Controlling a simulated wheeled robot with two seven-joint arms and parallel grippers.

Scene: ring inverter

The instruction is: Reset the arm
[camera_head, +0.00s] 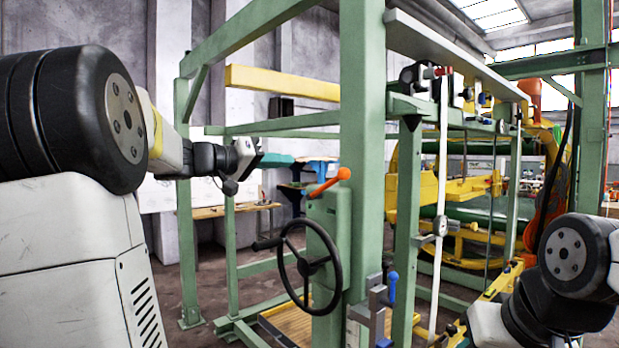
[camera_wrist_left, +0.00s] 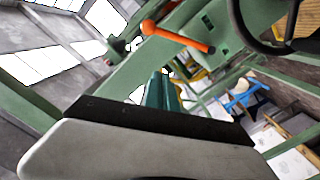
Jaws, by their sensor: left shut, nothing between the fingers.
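My left gripper (camera_head: 254,158) is raised at the end of my left arm, in the left half of the head view. It is shut and empty. It is left of and a little above the orange-handled lever (camera_head: 328,184) on the green frame, apart from it. The lever also shows at the top of the left wrist view (camera_wrist_left: 178,37). Below the lever is a black handwheel (camera_head: 309,262), partly seen at the top right of the wrist view. My right arm shows at the lower right of the head view; its gripper is not visible.
A green steel frame (camera_head: 362,120) with posts and beams stands close ahead. A blue-handled clamp (camera_head: 392,288) sits low at the center. Yellow machinery (camera_head: 460,188) and a wooden bench (camera_head: 225,210) stand farther back.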

